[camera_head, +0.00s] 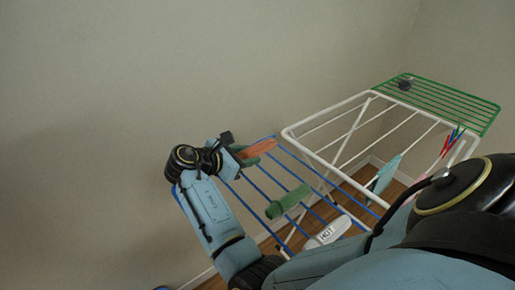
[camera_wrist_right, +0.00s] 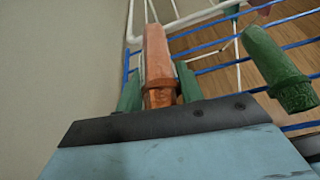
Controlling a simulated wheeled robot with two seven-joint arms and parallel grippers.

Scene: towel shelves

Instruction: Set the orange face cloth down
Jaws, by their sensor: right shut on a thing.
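The orange face cloth (camera_head: 258,148) is a rolled, elongated bundle at the wall-side end of the blue bars. It also shows in the right wrist view (camera_wrist_right: 157,55), pointing away from the wrist. My right gripper (camera_head: 236,149) is shut on its near end. Green shapes show on both sides of the cloth in the wrist view; I cannot tell whether they are cloth or fingers. Whether the cloth touches the bars is unclear. My left gripper is not in view.
The drying rack has blue bars (camera_head: 316,215), a white frame (camera_head: 340,103) and a green wing (camera_head: 446,99). A green roll (camera_head: 288,202) lies across the blue bars. A white iron-like object (camera_head: 327,232) and a light-blue item (camera_head: 383,175) are nearby. A plain wall stands behind.

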